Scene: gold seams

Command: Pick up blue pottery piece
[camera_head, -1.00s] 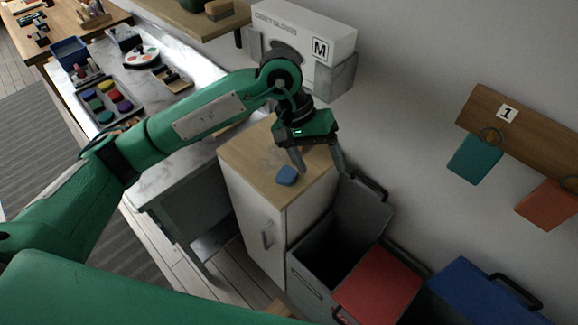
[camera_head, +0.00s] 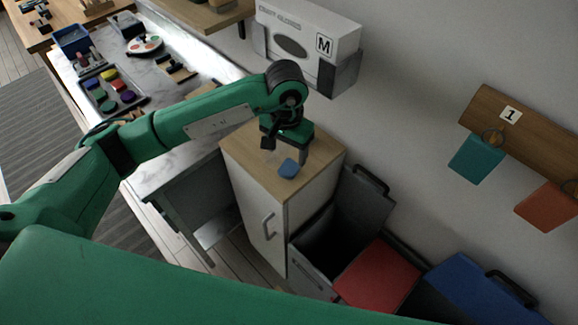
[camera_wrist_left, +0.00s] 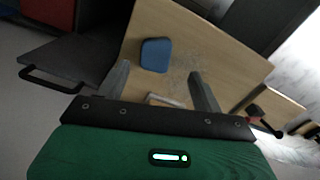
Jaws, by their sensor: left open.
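The blue pottery piece (camera_head: 288,168) lies flat on the wooden top of a small white cabinet, near its front edge. In the left wrist view the blue piece (camera_wrist_left: 156,54) lies beyond the fingertips, nearer the left finger. My left gripper (camera_head: 285,158) is over the cabinet top, just behind the piece. It is open and empty, with both fingers (camera_wrist_left: 160,82) apart in the left wrist view. I cannot tell its exact height above the top. My right gripper is not in view.
The cabinet top (camera_head: 246,155) is otherwise mostly bare, with faint pale marks. A dark open bin (camera_head: 357,205) stands right of the cabinet, beside red (camera_head: 378,276) and blue (camera_head: 462,290) lids. A white box (camera_head: 307,36) is on the wall behind. A paint tray (camera_head: 112,92) sits on the left counter.

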